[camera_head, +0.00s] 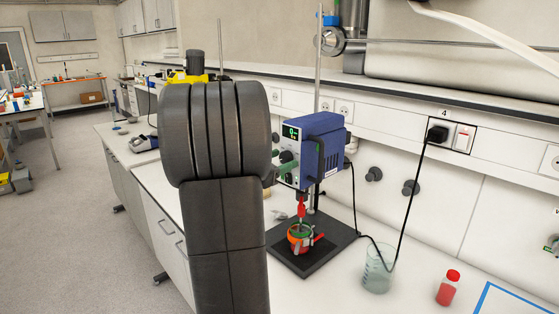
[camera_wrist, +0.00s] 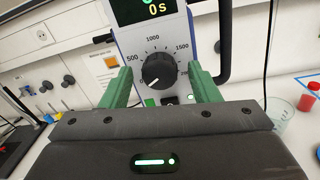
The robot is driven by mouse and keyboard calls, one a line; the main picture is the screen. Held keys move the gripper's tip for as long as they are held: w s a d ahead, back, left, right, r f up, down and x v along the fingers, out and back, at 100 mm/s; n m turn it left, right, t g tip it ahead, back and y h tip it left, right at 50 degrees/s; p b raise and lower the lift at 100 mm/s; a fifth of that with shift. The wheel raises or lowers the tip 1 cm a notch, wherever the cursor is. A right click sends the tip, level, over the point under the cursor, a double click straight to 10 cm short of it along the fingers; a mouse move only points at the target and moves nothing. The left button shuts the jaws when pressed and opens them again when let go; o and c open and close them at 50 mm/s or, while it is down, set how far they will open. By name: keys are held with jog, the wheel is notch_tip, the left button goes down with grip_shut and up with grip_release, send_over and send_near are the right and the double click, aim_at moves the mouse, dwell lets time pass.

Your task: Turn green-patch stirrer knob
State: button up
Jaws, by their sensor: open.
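The blue overhead stirrer (camera_head: 322,145) stands on a rod above the bench. Its front panel faces my gripper, with a lit green display at the top. My gripper (camera_wrist: 155,76) has green fingers, open, one on each side of the knob with gaps visible. Whether they reach the knob's depth is unclear. In the head view, my gripper (camera_head: 287,163) is at the panel, partly hidden behind my arm. A small green light shows below the knob.
Below the stirrer, a clamped vessel with red and green parts (camera_head: 301,238) stands over a black base plate (camera_head: 327,246). A glass beaker (camera_head: 378,270) and a red-capped bottle (camera_head: 448,289) stand to the right. Black cables hang near the stirrer.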

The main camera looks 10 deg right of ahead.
jog(key=c, duration=1)
jog(key=shift+f+m+b, duration=0.2)
jog(key=shift+m+b, duration=0.2)
jog(key=shift+b, duration=0.5)
jog(key=m+b, duration=0.1)
jog(key=b, duration=0.3)
jog(key=shift+f+m, duration=0.2)
jog(key=shift+m, duration=0.1)
jog(key=m+b, duration=0.4)
jog(key=b, duration=0.4)
jog(key=m+b, duration=0.3)
jog(key=b, duration=0.2)
jog(key=m+b, duration=0.2)
jog(key=b, duration=0.1)
jog(key=shift+r+m, duration=0.25)
jog(key=shift+m, duration=0.15)
